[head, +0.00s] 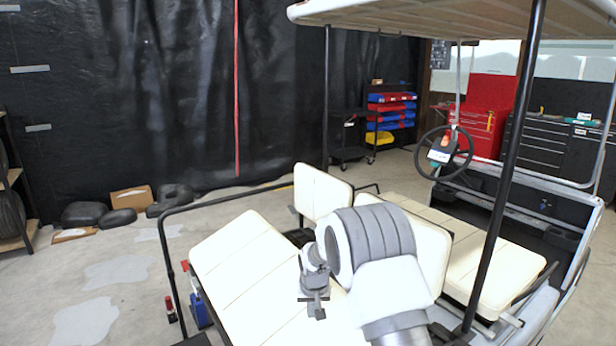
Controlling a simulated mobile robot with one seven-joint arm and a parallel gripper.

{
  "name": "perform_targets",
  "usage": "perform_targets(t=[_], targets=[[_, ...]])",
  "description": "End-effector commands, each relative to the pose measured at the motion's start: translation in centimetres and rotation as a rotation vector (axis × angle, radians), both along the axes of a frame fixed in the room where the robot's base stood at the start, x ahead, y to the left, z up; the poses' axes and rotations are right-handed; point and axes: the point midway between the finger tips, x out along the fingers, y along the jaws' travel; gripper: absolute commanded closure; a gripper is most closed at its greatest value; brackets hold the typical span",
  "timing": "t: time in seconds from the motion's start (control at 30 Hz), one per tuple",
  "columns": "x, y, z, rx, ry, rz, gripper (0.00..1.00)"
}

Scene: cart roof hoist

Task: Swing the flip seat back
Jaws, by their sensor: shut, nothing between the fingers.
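The flip seat (235,258) is a large cream padded panel at the rear of the cart, low in the middle of the head view. It slopes down toward the front of the picture. My gripper (315,312) is shut and empty, in front of the right part of this panel. I cannot tell whether it touches the panel. My arm hides the panel's right side. Two cream backrests stand behind it, the left one (322,193) in plain view and the right one (432,247) partly behind my arm.
The cart's front bench (492,269), steering wheel (443,153) and black roof post (507,165) are to the right. The white roof (470,12) hangs overhead. A thin black rail (172,262) borders the seat's left side. Open floor lies left, with tyres and boxes by the curtain.

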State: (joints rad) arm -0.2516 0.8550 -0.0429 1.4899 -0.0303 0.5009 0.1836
Motion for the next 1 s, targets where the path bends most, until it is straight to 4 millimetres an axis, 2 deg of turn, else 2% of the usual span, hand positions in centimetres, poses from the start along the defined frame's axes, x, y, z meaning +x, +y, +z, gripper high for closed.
perform_targets(t=[0.37,1.0], targets=[[0.0,0.0,-0.4,0.000,0.000,0.000,1.00],[-0.2,0.0,-3.8,0.000,0.005,0.000,1.00]])
